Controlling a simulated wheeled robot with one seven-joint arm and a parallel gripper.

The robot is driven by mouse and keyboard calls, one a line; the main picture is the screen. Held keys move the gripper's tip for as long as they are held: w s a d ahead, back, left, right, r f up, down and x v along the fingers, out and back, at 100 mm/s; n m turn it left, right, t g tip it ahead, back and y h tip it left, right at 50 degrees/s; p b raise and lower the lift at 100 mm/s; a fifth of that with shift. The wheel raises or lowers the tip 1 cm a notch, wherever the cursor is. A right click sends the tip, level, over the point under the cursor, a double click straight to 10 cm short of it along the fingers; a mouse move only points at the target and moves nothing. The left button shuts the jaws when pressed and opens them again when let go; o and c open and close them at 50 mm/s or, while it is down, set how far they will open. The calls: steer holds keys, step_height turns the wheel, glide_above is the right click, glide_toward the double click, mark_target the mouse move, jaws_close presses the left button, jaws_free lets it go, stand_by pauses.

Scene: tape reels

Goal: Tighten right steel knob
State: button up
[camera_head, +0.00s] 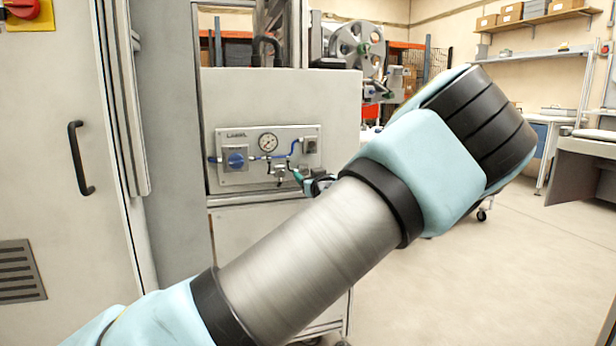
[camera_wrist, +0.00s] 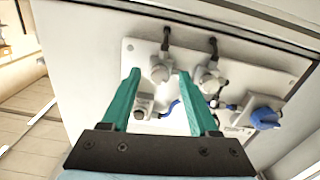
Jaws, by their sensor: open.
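A light panel (camera_head: 226,178) on the grey cabinet carries fittings, blue tubing and a gauge. In the wrist view, where the panel (camera_wrist: 284,80) appears turned over, two small steel knobs stand near its upper edge. One steel knob (camera_wrist: 159,69) shows between the teal fingertips of my gripper (camera_wrist: 158,76). The other steel knob (camera_wrist: 209,78) is just right of the right finger. My gripper (camera_head: 297,177) is open, close to the panel's lower right in the head view. Contact with the knob cannot be told. In the head view my arm hides part of the cabinet.
A blue knob (camera_head: 236,158) is at the panel's left, and a round gauge (camera_head: 268,142) is near its middle. A grey door with a black handle (camera_head: 80,158) stands at the left. A large reel (camera_head: 357,45) is above the cabinet. The floor (camera_head: 520,250) at the right is open.

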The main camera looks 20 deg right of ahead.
jaws_close()
stand_by(0.4)
